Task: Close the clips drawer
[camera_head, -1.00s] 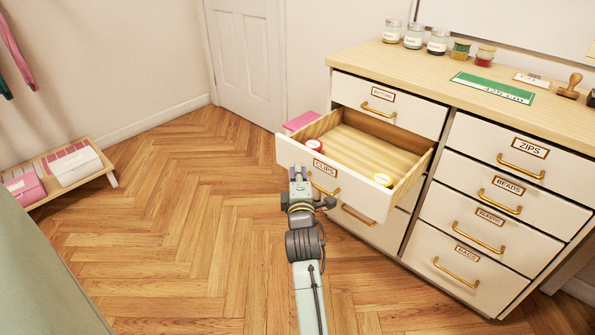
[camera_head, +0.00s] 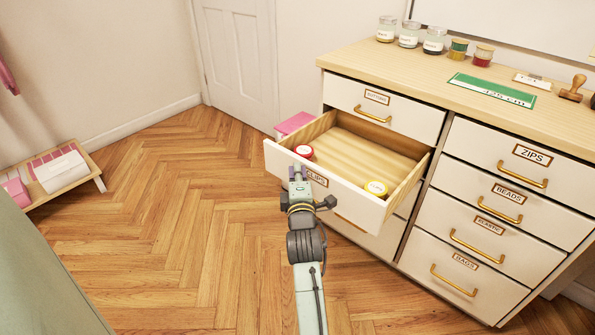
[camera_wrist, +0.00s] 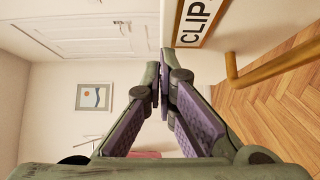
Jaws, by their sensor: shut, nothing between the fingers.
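The clips drawer (camera_head: 352,200) is pulled out of the left column of the white dresser. A red-lidded tin (camera_head: 304,151) and a yellow-lidded tin (camera_head: 376,188) lie inside it. My gripper (camera_head: 299,176) is shut and empty in front of the drawer's front panel, left of the label. In the wrist view my gripper's fingertips (camera_wrist: 160,84) are together close to the panel, beside the clips label (camera_wrist: 196,22). The drawer's brass handle (camera_wrist: 262,64) shows there to the right. I cannot tell whether the fingertips touch the panel.
The buttons drawer (camera_head: 345,97) above is shut. The right-column drawers, such as the zips drawer (camera_head: 505,158), are shut. Jars (camera_head: 409,36) stand on the dresser top. A low shelf with boxes (camera_head: 62,174) is at the left. The wooden floor (camera_head: 165,220) between is clear.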

